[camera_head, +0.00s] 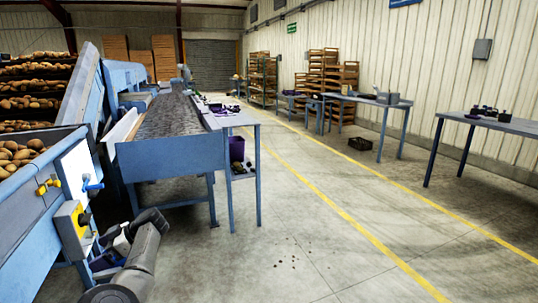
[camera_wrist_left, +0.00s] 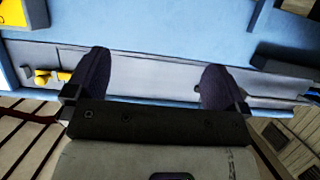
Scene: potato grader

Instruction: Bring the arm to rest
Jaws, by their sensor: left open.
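My left arm comes in at the lower left in the head view and is folded back on itself. Its gripper (camera_head: 101,262) is low beside the blue frame of the grader and partly hidden by my own arm link. In the left wrist view the left gripper (camera_wrist_left: 157,68) has its two dark fingers wide apart, with nothing between them. A blue and grey machine surface fills the view beyond the fingers; I cannot tell whether they touch it. My right gripper is in neither view.
The blue grader (camera_head: 28,210), with a yellow box (camera_head: 70,226) on its side, stands close to my left arm. A conveyor (camera_head: 170,155) and a side table (camera_head: 238,119) stand ahead. Another table (camera_head: 500,123) is at the right.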

